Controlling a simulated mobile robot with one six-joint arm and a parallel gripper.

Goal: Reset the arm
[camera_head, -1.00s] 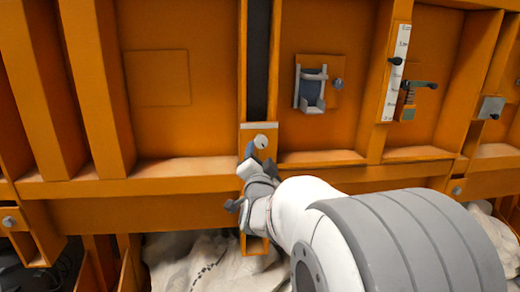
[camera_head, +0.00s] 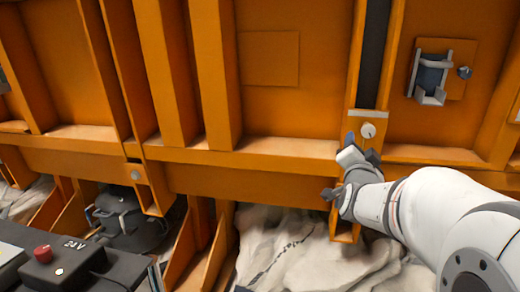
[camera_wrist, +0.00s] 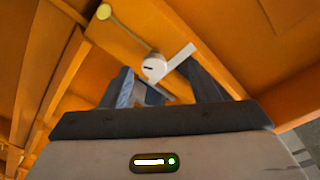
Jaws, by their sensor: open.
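My gripper (camera_head: 361,150) is at the end of my white arm, in front of the orange wall of the sandbed (camera_head: 270,180). Its fingers point up, just below a round white knob (camera_head: 368,130) on an orange bracket. In the wrist view my gripper (camera_wrist: 165,88) is open, with two dark fingers spread apart. The knob (camera_wrist: 153,68), with a dark slot, shows between or beyond the fingertips. I see nothing held. Whether a finger touches the knob or bracket I cannot tell.
A grey metal holder (camera_head: 431,78) with a bolt is on the wall to the right. Orange ribs stand out from the wall. Pale cloth-like material (camera_head: 300,250) lies below.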

